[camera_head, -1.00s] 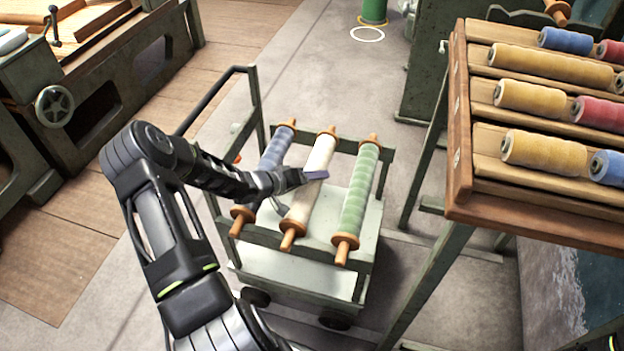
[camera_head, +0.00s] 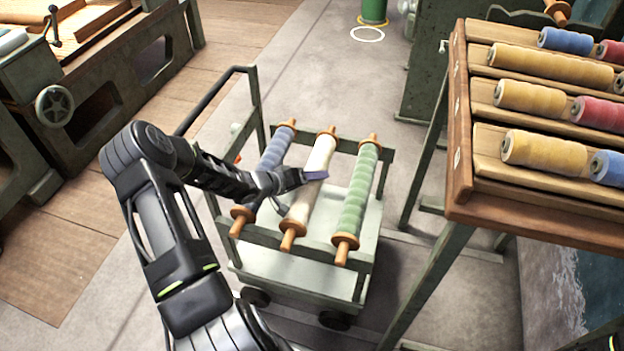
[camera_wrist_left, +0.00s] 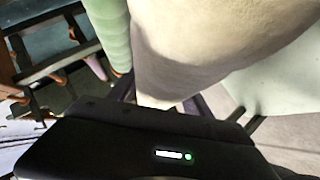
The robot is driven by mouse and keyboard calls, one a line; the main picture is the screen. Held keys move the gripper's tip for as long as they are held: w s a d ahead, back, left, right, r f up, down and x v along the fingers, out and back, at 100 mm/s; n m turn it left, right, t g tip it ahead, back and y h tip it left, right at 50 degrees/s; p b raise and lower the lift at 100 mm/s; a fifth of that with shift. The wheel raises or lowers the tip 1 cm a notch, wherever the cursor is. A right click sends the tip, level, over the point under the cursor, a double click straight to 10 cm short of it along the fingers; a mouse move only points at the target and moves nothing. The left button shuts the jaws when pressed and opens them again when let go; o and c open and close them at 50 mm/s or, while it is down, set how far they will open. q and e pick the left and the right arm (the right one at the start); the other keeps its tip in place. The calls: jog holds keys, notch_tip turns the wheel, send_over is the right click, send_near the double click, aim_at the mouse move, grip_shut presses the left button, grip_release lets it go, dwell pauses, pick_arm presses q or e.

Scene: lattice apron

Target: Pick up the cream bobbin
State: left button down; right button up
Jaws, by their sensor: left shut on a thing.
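The cream bobbin (camera_head: 300,206) lies across the green cart's rails, between a blue bobbin (camera_head: 277,150) on its left and a green bobbin (camera_head: 358,200) on its right. It has orange-brown wooden ends. My left gripper (camera_head: 308,178) is at the middle of the cream bobbin and shut on it. In the left wrist view the cream bobbin (camera_wrist_left: 200,35) fills the upper middle, close to the camera, with the green bobbin (camera_wrist_left: 110,30) beside it. The fingertips are partly hidden by the bobbin. My right gripper is not in view.
The cart (camera_head: 300,272) has a lower shelf and a tall handle at its left. A wooden rack (camera_head: 462,130) of yellow, red and blue spools stands at the right. A green machine (camera_head: 100,90) stands at the upper left. Floor is clear behind the cart.

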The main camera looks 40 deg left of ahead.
pick_arm(q)
jog(key=shift+r, duration=0.1)
notch_tip(320, 180, up, 10)
jog(key=p, duration=0.3)
